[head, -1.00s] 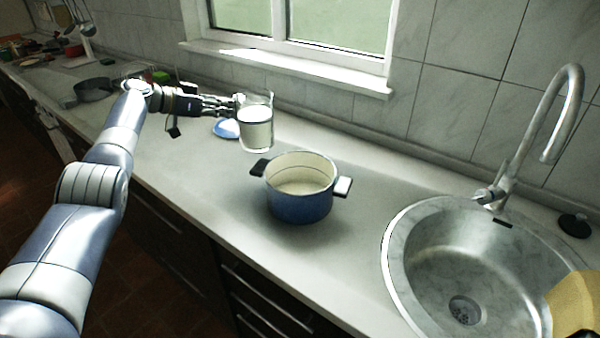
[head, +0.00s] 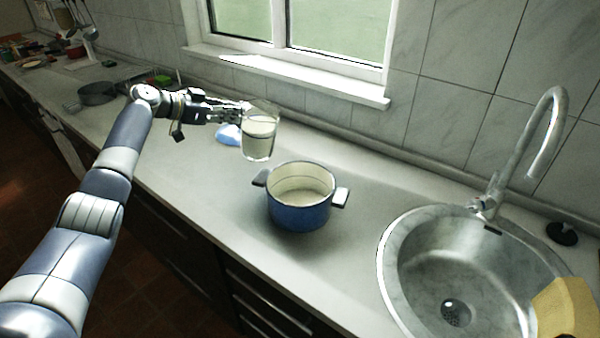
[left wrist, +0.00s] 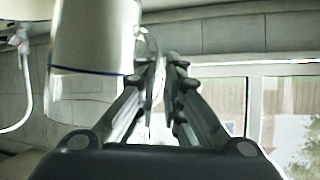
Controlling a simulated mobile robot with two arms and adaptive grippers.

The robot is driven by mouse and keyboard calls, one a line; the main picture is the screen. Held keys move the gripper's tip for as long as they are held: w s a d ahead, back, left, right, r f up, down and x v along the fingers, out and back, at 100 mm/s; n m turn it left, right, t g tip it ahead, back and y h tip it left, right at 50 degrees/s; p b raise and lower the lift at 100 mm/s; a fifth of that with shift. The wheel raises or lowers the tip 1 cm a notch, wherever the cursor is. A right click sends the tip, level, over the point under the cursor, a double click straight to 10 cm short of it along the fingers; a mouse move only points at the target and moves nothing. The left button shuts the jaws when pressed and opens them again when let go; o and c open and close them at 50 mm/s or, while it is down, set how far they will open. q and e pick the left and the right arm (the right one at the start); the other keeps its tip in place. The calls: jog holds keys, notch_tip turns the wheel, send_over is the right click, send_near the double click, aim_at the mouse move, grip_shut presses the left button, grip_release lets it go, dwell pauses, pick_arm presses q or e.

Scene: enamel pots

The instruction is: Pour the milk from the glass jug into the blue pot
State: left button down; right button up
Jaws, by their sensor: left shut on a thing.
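The glass jug (head: 259,138) holds white milk and is in the air behind and left of the blue pot. It leans slightly. My left gripper (head: 238,110) is shut on the jug's handle side, with the arm coming in from the left. In the left wrist view the jug (left wrist: 95,35) is large at upper left, beside the fingers (left wrist: 163,85). The blue pot (head: 300,216) stands open on the counter, with a cream inside and two side handles. Whether it holds any milk, I cannot tell. My right gripper is not in view.
A light-blue object (head: 226,134) lies on the counter behind the jug. The round steel sink (head: 400,290) and its tap (head: 525,135) are at the right. A grey pan (head: 97,93) stands at the far left. Counter in front of the pot is clear.

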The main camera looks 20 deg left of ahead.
aim_at(243, 113)
pick_arm(q)
jog(key=shift+s+d+r+m+t+y+p, duration=0.15)
jog(key=shift+s+d+r+m+y+p, duration=0.2)
jog(key=shift+d+r+m+p, duration=0.35)
jog(key=shift+s+d+r+m+t+y+p, duration=0.25)
jog(key=shift+d+p, duration=0.3)
jog(key=shift+p, duration=0.5)
jog(key=shift+s+d+r+m+t+y+p, duration=0.1)
jog(key=shift+s+d+r+m+y+p, duration=0.25)
jog(key=shift+d+r+m+p, duration=0.35)
jog(key=shift+s+d+r+m+t+y+p, duration=0.25)
jog(key=shift+d+p, duration=0.2)
jog(key=shift+p, duration=0.45)
jog(key=shift+s+d+r+m+t+y+p, duration=0.1)
jog(key=shift+d+m+y+p, duration=0.25)
jog(key=shift+p, duration=0.5)
jog(key=shift+d+f, duration=0.25)
jog(key=shift+f, duration=0.1)
jog(key=shift+s+d, duration=0.1)
jog(key=shift+s+d+f+m+y, duration=0.15)
jog(key=shift+d+f+m+y, duration=0.2)
jog(key=shift+m, duration=0.1)
jog(key=shift+s+d+r+m+t, duration=0.1)
jog(key=shift+s+d+m+t, duration=0.1)
jog(key=shift+d+m+t, duration=0.15)
jog(key=shift+s+d+m+y, duration=0.15)
jog(key=shift+d+m+y, duration=0.1)
jog(key=shift+d+y, duration=0.05)
